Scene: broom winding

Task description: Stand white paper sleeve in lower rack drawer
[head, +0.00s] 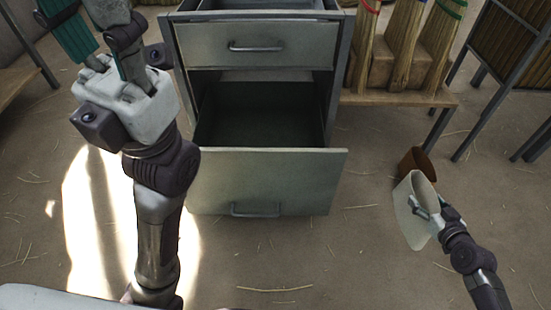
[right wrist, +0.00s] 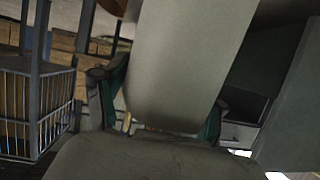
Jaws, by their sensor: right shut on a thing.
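The white paper sleeve (head: 405,213) is at the right in the head view, tilted, with its open end up. My right gripper (head: 425,208) is shut on its side. In the right wrist view the sleeve (right wrist: 185,55) fills the middle between the teal-padded fingers. The lower rack drawer (head: 265,180) is pulled out, and the visible part of its inside is empty. The sleeve is to the right of this drawer, apart from it. My left gripper (head: 88,20) is at the upper left, its fingers apart with nothing seen between them; their tips are partly cut off.
A brown open-topped container (head: 418,163) is just behind the sleeve. The upper drawer (head: 255,47) is above the lower one. A wooden bench (head: 400,98) with broom bundles stands right of the rack. Straw-strewn floor lies open between drawer and sleeve.

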